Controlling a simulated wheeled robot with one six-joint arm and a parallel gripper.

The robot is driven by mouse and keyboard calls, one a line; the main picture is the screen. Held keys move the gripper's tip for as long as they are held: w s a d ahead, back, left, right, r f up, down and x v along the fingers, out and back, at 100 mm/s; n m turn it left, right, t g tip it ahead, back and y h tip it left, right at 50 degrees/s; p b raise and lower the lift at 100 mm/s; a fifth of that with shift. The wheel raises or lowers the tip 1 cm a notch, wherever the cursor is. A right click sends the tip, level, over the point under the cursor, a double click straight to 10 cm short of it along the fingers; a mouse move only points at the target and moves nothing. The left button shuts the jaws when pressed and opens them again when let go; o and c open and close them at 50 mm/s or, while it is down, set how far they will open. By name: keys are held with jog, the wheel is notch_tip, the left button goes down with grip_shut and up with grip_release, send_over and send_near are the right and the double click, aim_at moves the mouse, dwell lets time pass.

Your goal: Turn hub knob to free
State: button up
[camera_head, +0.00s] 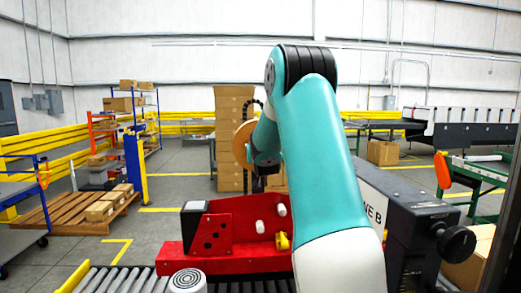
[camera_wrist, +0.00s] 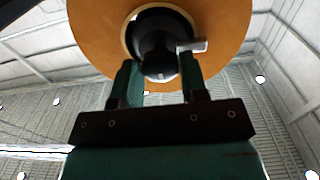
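The hub knob (camera_wrist: 158,62) is a dark rounded piece in the middle of an orange-brown disc (camera_wrist: 95,35), with a short grey tab (camera_wrist: 192,45) sticking out to the right. My gripper (camera_wrist: 160,70) is at the knob in the wrist view, one dark green finger on each side of it. Little or no gap shows between fingers and knob, and I cannot tell whether they press on it. In the head view the disc (camera_head: 241,145) shows edge-on left of my arm. There the knob and fingertips are hidden or too small to make out.
A red machine frame (camera_head: 220,240) with white rollers and a yellow part stands below my arm. A roller conveyor (camera_head: 120,280) runs along the front. A grey machine with a black handwheel (camera_head: 457,243) is at right. Stacked cartons (camera_head: 233,105) stand behind the disc.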

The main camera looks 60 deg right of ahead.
jog(key=shift+f+m+b, duration=0.2)
jog(key=shift+m+b, duration=0.2)
jog(key=shift+b, duration=0.45)
jog(key=shift+c, duration=0.4)
jog(key=shift+r+m+b, duration=0.1)
jog(key=shift+m+b, duration=8.5)
jog(key=shift+b, duration=1.8)
jog(key=shift+r, duration=0.1)
jog(key=o, duration=0.9)
jog(key=shift+o, duration=0.2)
jog(key=b+v, duration=0.4)
jog(key=v, duration=1.3)
jog(key=shift+a, duration=0.2)
